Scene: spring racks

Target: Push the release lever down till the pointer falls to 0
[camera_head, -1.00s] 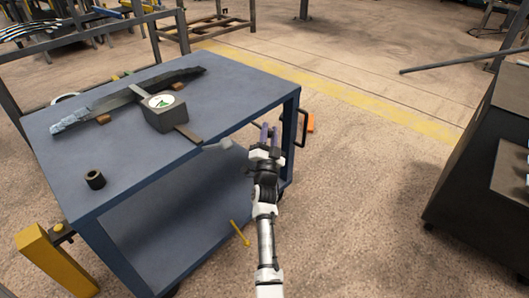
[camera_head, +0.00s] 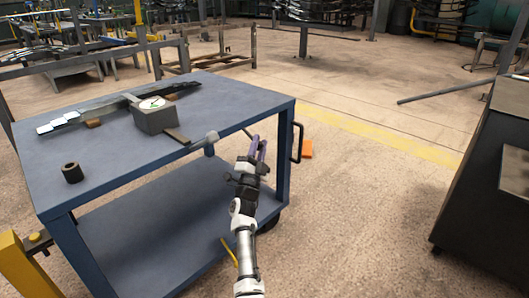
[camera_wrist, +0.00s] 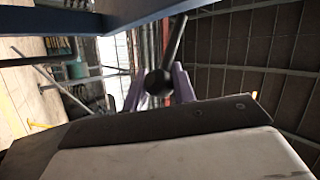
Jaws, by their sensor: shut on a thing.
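The release lever shows in the wrist view as a dark rod ending in a ball knob (camera_wrist: 158,82). My gripper (camera_wrist: 159,90) has its two purple fingers on either side of that knob, shut on it. In the head view my gripper (camera_head: 259,142) is beside the cart's right front edge, and a short dark rod leads from it up and left. The gauge (camera_head: 155,119) is a dark box on the cart top with a round white dial on its upper face. Its pointer is too small to read.
The blue cart (camera_head: 232,98) has a lower shelf and a black side handle. A long dark bar lies behind the gauge. A dark hollow cylinder (camera_head: 72,173) stands at the left, and a light grey knob (camera_head: 211,138) at the front edge. A dark cabinet (camera_head: 485,185) is at the right.

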